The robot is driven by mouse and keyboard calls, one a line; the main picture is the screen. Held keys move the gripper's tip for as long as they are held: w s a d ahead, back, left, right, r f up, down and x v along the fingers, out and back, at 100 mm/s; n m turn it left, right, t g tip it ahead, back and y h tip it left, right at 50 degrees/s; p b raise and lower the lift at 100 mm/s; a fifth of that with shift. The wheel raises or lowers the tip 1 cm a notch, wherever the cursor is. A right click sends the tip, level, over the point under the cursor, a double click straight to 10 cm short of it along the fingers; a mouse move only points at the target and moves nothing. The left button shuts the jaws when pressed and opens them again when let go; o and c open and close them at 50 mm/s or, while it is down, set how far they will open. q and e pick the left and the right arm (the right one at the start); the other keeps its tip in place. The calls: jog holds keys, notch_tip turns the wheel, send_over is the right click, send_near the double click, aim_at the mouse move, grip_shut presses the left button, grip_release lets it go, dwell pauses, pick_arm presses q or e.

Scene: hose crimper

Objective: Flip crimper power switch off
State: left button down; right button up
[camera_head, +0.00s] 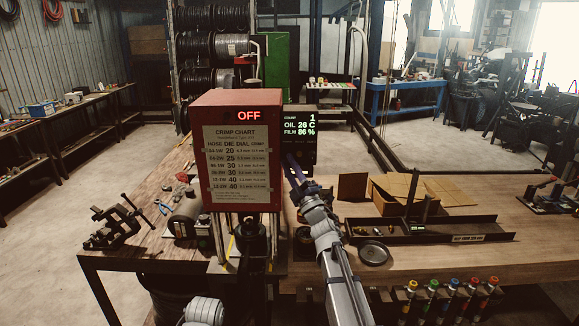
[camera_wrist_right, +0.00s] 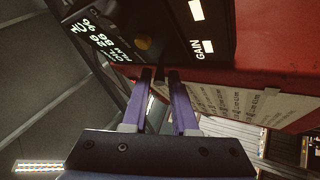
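The crimper (camera_head: 235,160) is a red box with a crimp chart on its front and a small red display (camera_head: 249,115) reading OFF. Beside it on the right stands a black control panel (camera_head: 300,122) with green readings for oil and film. My right gripper (camera_head: 292,166) is at the panel's lower part. In the right wrist view, its two purple fingers (camera_wrist_right: 160,76) are apart, with their tips close to the dark panel face (camera_wrist_right: 185,25). My left gripper is out of view.
A wooden bench (camera_head: 440,258) carries a long dark tray (camera_head: 430,232) and cardboard pieces (camera_head: 352,187) right of my arm. A vise (camera_head: 115,228) stands at the left. Several coloured-capped tubes (camera_head: 450,290) hang along the front edge.

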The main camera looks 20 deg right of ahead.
jog(key=shift+o, duration=1)
jog(key=b+v, duration=0.4)
jog(key=v, duration=0.3)
jog(key=shift+s+f, duration=0.2)
jog(key=shift+s, duration=0.1)
